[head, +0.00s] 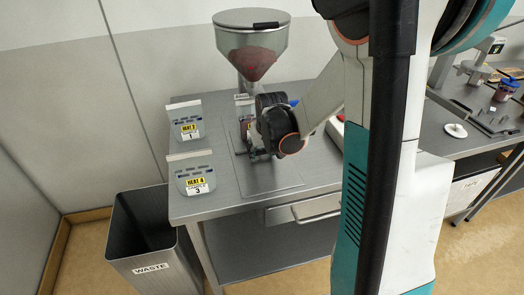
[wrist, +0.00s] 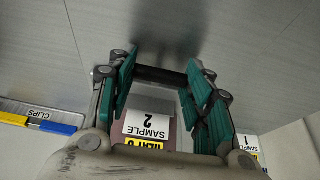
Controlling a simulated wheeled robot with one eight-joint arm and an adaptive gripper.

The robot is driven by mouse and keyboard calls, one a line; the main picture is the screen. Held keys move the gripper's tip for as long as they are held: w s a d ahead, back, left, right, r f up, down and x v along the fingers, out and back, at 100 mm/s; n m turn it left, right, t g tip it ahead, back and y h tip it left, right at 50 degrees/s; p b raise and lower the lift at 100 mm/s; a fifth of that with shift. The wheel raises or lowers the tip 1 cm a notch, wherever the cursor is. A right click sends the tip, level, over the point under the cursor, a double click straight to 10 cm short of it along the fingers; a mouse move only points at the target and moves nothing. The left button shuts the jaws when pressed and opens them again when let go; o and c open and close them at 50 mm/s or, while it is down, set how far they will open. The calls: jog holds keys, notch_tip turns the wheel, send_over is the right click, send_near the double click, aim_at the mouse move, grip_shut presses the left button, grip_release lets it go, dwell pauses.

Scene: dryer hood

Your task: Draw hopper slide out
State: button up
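The hopper (head: 252,50) is a clear cone with reddish material inside and a grey lid with a black handle. It stands at the back of the grey bench. My gripper (head: 256,150) is below and in front of it, low over the bench, and my arm hides part of that area. In the wrist view my gripper (wrist: 160,80) has its teal-padded fingers wide apart. A dark bar (wrist: 161,75) spans the gap between them. I cannot tell whether it is the slide's handle or whether the pads touch it. A container labelled SAMPLE 2 (wrist: 147,122) shows beyond, upside down.
A WASTE bin (head: 150,240) stands on the floor at left front. A drawer (head: 315,208) is under the bench. A CLIPS holder (wrist: 38,118) shows at the wrist view's left.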

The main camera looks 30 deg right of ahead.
jog(key=c, duration=0.4)
jog(key=s+a, duration=0.1)
jog(key=s, duration=0.4)
jog(key=s+a, duration=0.2)
jog(key=s, duration=0.4)
jog(key=s+a+p, duration=0.1)
jog(key=s, duration=0.4)
jog(key=shift+s+a, duration=0.35)
jog(key=shift+a, duration=0.05)
jog(key=o, duration=1.5)
jog(key=shift+s, duration=0.15)
jog(key=shift+o, duration=0.2)
jog(key=shift+r, duration=0.1)
jog(key=v, duration=0.7)
jog(key=shift+s+r, duration=0.2)
jog(key=shift+r, duration=0.1)
jog(key=shift+a, duration=0.15)
